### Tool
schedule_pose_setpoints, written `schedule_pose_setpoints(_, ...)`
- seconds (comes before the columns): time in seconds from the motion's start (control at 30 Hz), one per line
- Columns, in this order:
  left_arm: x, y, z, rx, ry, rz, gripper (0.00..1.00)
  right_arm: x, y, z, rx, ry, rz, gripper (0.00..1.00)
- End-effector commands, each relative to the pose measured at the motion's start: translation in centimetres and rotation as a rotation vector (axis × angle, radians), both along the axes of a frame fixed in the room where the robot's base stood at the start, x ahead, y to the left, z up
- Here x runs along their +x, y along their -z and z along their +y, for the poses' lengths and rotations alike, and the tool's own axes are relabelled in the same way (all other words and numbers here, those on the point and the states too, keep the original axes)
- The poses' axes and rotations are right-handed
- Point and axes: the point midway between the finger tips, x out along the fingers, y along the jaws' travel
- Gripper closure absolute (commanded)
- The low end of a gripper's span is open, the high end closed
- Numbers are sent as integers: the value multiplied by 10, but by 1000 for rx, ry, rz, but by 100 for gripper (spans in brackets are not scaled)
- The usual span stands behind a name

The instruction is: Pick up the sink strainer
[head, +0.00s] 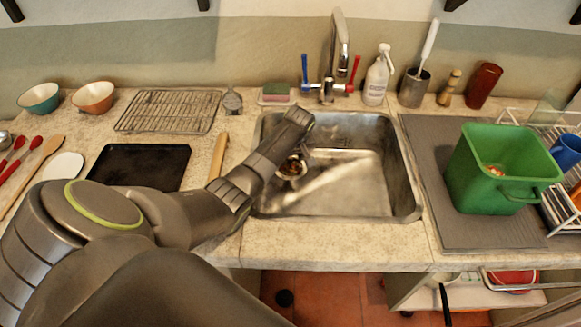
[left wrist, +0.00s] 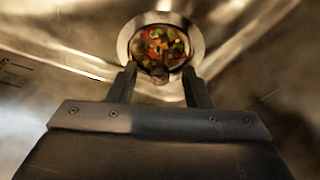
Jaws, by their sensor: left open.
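The sink strainer (head: 291,168) sits in the basin of the metal sink (head: 345,190), partly hidden by my left arm in the head view. In the left wrist view the strainer (left wrist: 160,46) is a round metal basket with a pale rim, full of red, green and orange scraps. A dark knob shows at its near side. My left gripper (left wrist: 159,72) is open, with a fingertip on each side of the strainer's near part. I cannot tell whether the fingers touch it. My right gripper is not in view.
The tap (head: 340,45) and soap bottle (head: 378,78) stand behind the sink. A green bin (head: 490,165) stands on the grey mat (head: 440,215) at right. A rolling pin (head: 218,157), black tray (head: 140,165) and wire rack (head: 170,110) lie left of the sink.

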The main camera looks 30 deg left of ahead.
Motion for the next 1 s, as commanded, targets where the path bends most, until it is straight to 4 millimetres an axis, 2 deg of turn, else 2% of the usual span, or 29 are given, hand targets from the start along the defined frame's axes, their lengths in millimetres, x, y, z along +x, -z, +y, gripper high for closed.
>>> schedule_pose_setpoints(0.17, 2, 16, 4, 0, 0, 1, 55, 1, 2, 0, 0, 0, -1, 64)
schedule_pose_setpoints(0.47, 3, 19, 4, 1, 0, -1, 55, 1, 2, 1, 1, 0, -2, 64)
schedule_pose_setpoints(0.8, 3, 19, 4, 1, 0, -1, 100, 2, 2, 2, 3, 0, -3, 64)
schedule_pose_setpoints(1.0, 3, 18, 4, 1, 0, -1, 100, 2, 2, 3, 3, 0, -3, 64)
